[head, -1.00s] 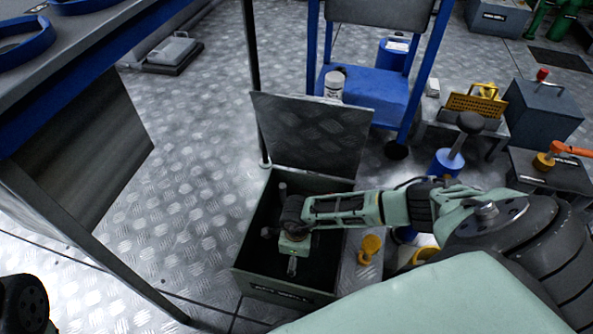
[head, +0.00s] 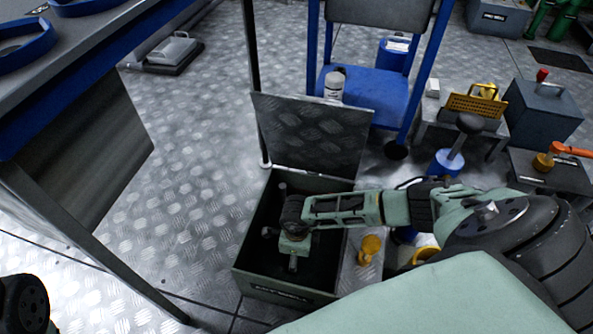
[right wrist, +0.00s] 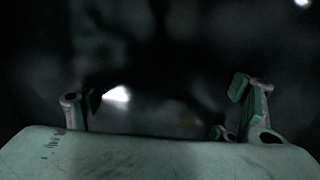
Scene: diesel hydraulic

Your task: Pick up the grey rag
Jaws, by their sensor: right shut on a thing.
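My right gripper (head: 292,262) reaches down into an open dark-green box (head: 275,292) on the floor in the head view. In the right wrist view its fingers (right wrist: 168,100) stand well apart in deep shadow, with a dark mass between them. The gripper is shut on this mass, which fits the grey rag, but its outline and colour are too dark to make out. The rag cannot be picked out in the head view, where the arm and the box's shadow cover the inside. My left gripper is out of view.
The box's lid (head: 313,135) stands open at the back. A blue cart (head: 370,95) with a white bottle (head: 334,86) stands behind it. A yellow object (head: 369,248) is close on the right. A workbench (head: 75,75) stands at the left; the floor between is clear.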

